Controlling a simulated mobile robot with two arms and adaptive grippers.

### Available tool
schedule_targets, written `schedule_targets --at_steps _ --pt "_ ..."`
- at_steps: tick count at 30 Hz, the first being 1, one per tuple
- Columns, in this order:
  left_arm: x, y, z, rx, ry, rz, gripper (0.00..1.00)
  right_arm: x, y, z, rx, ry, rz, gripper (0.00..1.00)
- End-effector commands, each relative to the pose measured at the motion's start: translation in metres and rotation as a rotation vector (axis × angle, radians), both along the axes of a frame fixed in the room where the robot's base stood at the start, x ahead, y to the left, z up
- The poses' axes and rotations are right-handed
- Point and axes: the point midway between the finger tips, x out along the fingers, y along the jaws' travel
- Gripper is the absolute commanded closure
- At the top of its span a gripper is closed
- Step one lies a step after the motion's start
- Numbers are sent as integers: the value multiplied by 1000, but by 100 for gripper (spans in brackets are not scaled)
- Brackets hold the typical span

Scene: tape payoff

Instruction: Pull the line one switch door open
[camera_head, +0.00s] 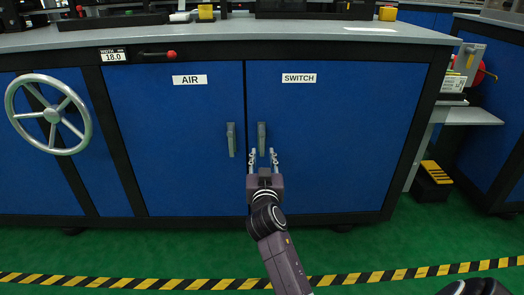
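The blue switch door (335,150) is on the right half of the cabinet front, with a white SWITCH label (299,78) near its top. It looks closed, flush with the front. Its upright grey handle (262,135) is near the door's left edge. My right gripper (263,154) points at the handle from below in the picture, its two fingers apart. The handle's lower end lies between or just above the fingertips. I cannot tell whether they touch it. My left gripper is not in view.
The blue AIR door (175,140) is just left, with its own handle (231,140) close by. A handwheel (50,115) and a red-knobbed lever (160,54) are further left. A yellow-black step (433,180) stands at the right. The green floor ahead is clear, with a striped line (150,283).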

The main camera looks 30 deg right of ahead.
Motion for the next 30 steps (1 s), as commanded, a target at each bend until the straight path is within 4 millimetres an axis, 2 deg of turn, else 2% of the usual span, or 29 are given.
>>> schedule_targets --at_steps 3,9,20,28,30 --pt "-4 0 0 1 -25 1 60 19 -11 -2 -4 -2 2 71" --pt "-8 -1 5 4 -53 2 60 39 -23 -2 -2 -1 3 71" --pt "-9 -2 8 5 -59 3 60 45 -27 0 -1 0 3 71" --pt "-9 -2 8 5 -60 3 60 45 -26 0 -1 0 4 100" --pt "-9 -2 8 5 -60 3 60 45 -26 0 -1 0 4 100"
